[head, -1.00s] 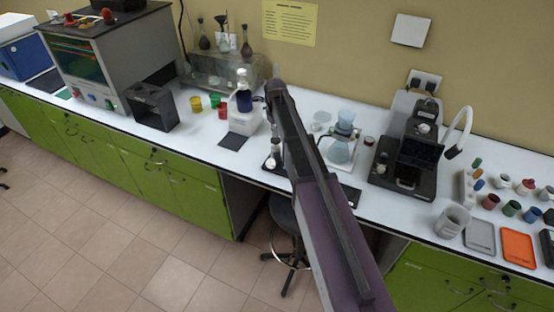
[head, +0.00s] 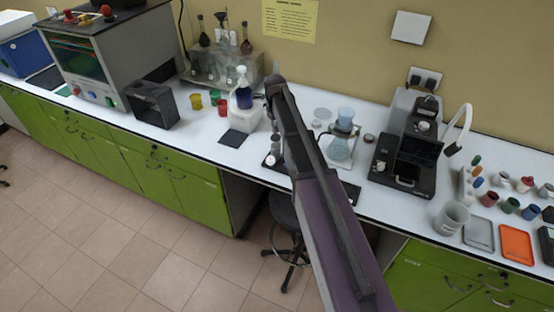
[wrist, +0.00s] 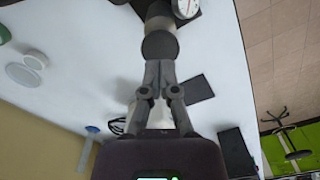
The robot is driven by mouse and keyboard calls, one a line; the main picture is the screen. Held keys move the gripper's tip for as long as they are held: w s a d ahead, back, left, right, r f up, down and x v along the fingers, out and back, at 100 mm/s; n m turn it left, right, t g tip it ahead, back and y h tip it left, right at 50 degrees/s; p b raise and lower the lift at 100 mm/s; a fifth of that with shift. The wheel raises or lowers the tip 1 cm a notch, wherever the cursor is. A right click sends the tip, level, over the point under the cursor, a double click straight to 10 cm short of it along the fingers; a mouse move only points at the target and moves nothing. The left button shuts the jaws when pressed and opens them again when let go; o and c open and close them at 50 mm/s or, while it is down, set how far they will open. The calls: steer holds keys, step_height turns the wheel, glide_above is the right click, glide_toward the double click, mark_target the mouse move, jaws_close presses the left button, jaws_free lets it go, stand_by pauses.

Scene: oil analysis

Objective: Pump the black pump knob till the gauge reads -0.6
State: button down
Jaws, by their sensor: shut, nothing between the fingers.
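In the wrist view a round black pump knob (wrist: 160,46) sits straight ahead of my gripper (wrist: 161,66). The fingers are shut with nothing between them, and their tips are right at the near side of the knob. I cannot tell if they touch it. The white-faced gauge (wrist: 187,8) shows at the top edge, partly cut off; its reading is too small to make out. In the head view my own arm hides the gripper and most of the pump.
A dark stool (head: 284,213) is below the bench.

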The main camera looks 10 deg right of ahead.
mark_target(276, 136)
steer(key=shift+f+b, duration=2.15)
steer(key=shift+f, duration=0.1)
steer(key=shift+r, duration=0.15)
steer(key=shift+r+p, duration=2.3)
steer(key=shift+p, duration=0.15)
steer(key=shift+f, duration=0.15)
steer(key=shift+f+b, duration=2.35)
steer(key=shift+b, duration=0.15)
steer(key=shift+r+p, duration=2.5)
steer(key=shift+r+p, duration=2.5)
